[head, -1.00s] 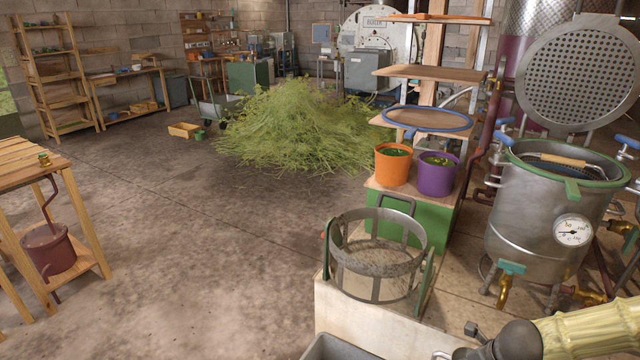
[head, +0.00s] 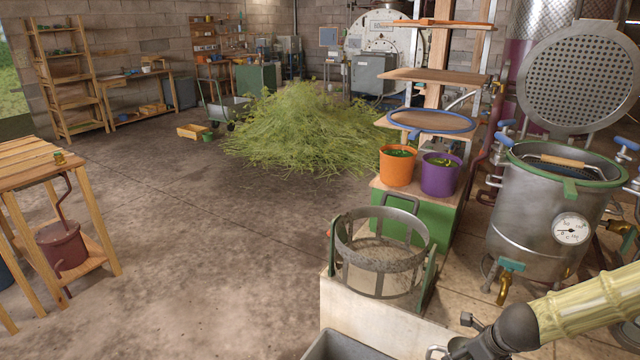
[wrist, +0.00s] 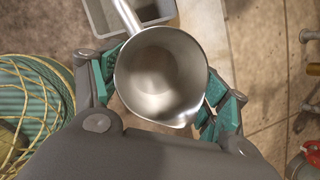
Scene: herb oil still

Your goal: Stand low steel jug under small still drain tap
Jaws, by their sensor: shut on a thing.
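In the wrist view my gripper (wrist: 157,96) is shut on the low steel jug (wrist: 160,75), with teal finger pads on both sides of its round body. The jug's open mouth faces the wrist camera and it looks empty. Its handle points to the upper left and a small spout shows at its lower rim. In the head view the jug is not visible; part of my arm shows at the lower right. The small still (head: 540,215) stands at the right with a brass drain tap (head: 504,288) with a teal handle low on its front.
A mesh basket (head: 382,245) sits on a pale block (head: 375,315) left of the still. A grey basin (head: 345,347) is at the bottom edge. Orange (head: 397,167) and purple (head: 440,175) buckets stand behind. A heap of herbs (head: 300,130) lies mid-floor; open floor lies left.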

